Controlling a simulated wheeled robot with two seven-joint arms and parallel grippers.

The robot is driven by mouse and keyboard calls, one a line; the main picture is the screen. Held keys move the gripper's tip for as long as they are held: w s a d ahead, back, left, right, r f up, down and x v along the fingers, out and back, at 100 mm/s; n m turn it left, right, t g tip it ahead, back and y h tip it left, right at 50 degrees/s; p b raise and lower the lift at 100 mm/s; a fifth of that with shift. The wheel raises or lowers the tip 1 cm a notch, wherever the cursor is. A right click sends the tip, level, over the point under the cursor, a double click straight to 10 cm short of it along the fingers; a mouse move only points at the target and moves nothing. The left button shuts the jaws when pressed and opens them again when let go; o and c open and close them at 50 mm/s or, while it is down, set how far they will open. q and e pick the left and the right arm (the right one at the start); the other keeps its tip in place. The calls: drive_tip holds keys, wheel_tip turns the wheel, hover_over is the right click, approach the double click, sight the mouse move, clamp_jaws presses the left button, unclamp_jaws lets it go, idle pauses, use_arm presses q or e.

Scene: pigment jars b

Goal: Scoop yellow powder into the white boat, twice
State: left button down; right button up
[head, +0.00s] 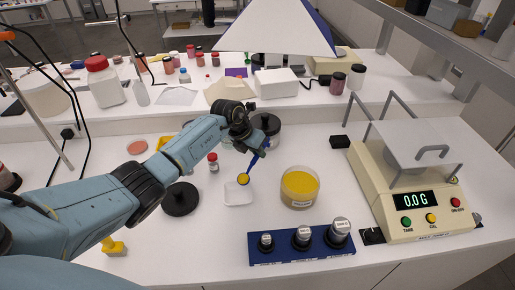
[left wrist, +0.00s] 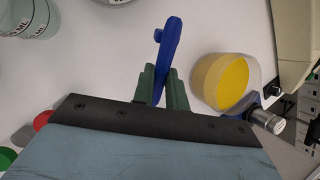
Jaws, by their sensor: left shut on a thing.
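My left gripper (head: 254,143) is shut on a blue scoop (head: 252,163), whose handle also shows between the green fingers in the left wrist view (left wrist: 168,52). The scoop tilts down to the left, and its bowl holds yellow powder (head: 243,179). The bowl is over the far edge of the white boat (head: 238,195); I cannot tell whether it touches. The boat looks empty of powder. The clear jar of yellow powder (head: 300,188) stands open to the right of the boat and also shows in the left wrist view (left wrist: 225,82). My right gripper is not in view.
A blue block with several metal weights (head: 302,245) lies in front. A balance (head: 418,190) reading 0.0 G stands right. A small red-capped vial (head: 213,163) and a black disc (head: 181,199) are left of the boat. Lidded jars (head: 266,128) stand behind the gripper.

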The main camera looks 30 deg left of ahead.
use_arm(q)
drive_tip(key=shift+s+a+r+t+p, duration=0.1)
drive_tip(key=shift+s+r+t+p, duration=0.45)
drive_tip(key=shift+p, duration=0.3)
drive_tip(key=shift+s+r+t+h+p, duration=0.4)
drive_tip(key=shift+s+r+t+p, duration=0.2)
drive_tip(key=shift+t, duration=0.45)
drive_tip(key=shift+s+a+r+m+t, duration=0.15)
drive_tip(key=shift+s+r+t, duration=0.2)
drive_tip(key=shift+s+t, duration=0.2)
drive_tip(key=shift+s+a+r+m+t, duration=0.15)
drive_tip(key=shift+s+r+t, duration=0.2)
drive_tip(key=shift+t, duration=0.3)
drive_tip(key=shift+s+r+t+h, duration=0.25)
drive_tip(key=shift+s+t+h, duration=0.05)
drive_tip(key=shift+s+t, duration=0.45)
drive_tip(key=shift+s+a+r+t+b, duration=0.1)
drive_tip(key=shift+s+r+t+b, duration=0.05)
drive_tip(key=shift+s+t+b, duration=0.6)
drive_tip(key=s+t+b, duration=0.1)
drive_tip(key=b, duration=0.1)
drive_tip(key=s+t+h+b, duration=0.1)
drive_tip(key=b, duration=0.2)
drive_tip(key=s+m+t+b, duration=0.1)
drive_tip(key=b, duration=0.1)
drive_tip(key=shift+s+a+r+b, duration=0.25)
drive_tip(key=shift+s+r+b, duration=0.1)
drive_tip(key=shift+t+h, duration=0.3)
